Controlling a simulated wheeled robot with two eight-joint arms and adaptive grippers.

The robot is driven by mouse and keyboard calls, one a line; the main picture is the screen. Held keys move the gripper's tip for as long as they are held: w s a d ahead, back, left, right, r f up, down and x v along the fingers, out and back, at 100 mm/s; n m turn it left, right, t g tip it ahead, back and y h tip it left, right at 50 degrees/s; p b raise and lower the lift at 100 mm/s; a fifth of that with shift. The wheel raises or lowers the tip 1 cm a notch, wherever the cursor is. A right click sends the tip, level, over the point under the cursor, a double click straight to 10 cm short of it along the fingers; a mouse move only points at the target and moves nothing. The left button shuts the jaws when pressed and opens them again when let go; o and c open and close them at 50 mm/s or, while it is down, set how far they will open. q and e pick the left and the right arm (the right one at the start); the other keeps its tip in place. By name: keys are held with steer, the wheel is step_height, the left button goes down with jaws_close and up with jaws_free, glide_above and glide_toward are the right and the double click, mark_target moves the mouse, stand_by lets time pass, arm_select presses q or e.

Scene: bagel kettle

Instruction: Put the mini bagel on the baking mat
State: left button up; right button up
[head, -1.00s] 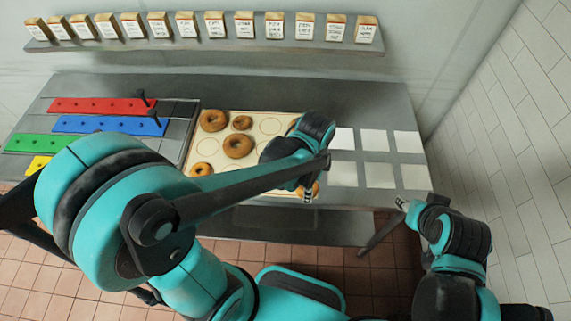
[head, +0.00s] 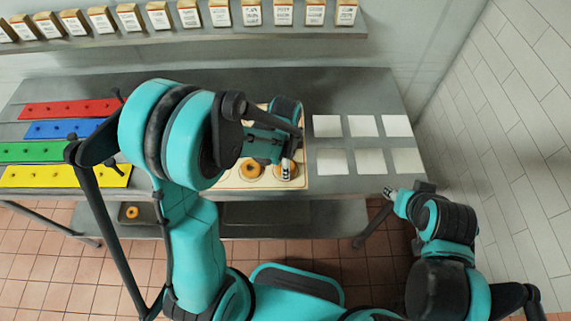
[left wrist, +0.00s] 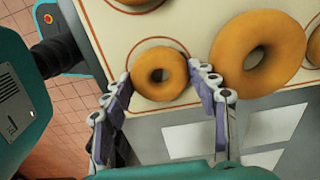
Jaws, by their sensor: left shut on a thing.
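The mini bagel (left wrist: 160,75) is a small golden-brown ring between the two fingertips of my left gripper (left wrist: 163,86) in the left wrist view. The gripper is shut on it. The bagel is over an outlined circle on the cream baking mat (left wrist: 185,25); I cannot tell whether it touches the mat. In the head view my left gripper (head: 286,168) is at the mat's near right corner, and the mini bagel there is partly hidden. My arm hides much of the mat (head: 302,181). My right gripper (head: 390,193) is beyond the counter's front edge; its jaw state is unclear.
A larger bagel (left wrist: 260,52) is close beside the right finger in the left wrist view. Another bagel (head: 250,169) is left of the gripper. White squares (head: 327,126) lie right of the mat. Coloured strips (head: 65,176) lie left. A lower shelf holds a small ring (head: 132,212).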

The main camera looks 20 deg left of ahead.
arm_select(q)
steer(key=shift+s, duration=0.1)
steer(key=o, duration=0.8)
steer(key=shift+f, duration=0.1)
steer(key=shift+r, duration=0.25)
step_height(320, 180, up, 11)
steer(key=p, duration=0.3)
steer(key=s+a+r+n+t, duration=0.1)
steer(key=s+r+n+t, duration=0.1)
steer(key=n, duration=0.3)
steer(key=s+a+r+n+t, duration=0.2)
steer(key=s+r+n, duration=0.2)
steer(key=n, duration=0.1)
steer(key=s+a+r+n+t, duration=0.1)
steer(key=s+r+n+t, duration=0.1)
steer(key=s+n+t, duration=0.1)
steer(key=shift+s+a+r+n, duration=0.4)
steer(key=shift+s+n, duration=0.2)
steer(key=shift+n, duration=0.3)
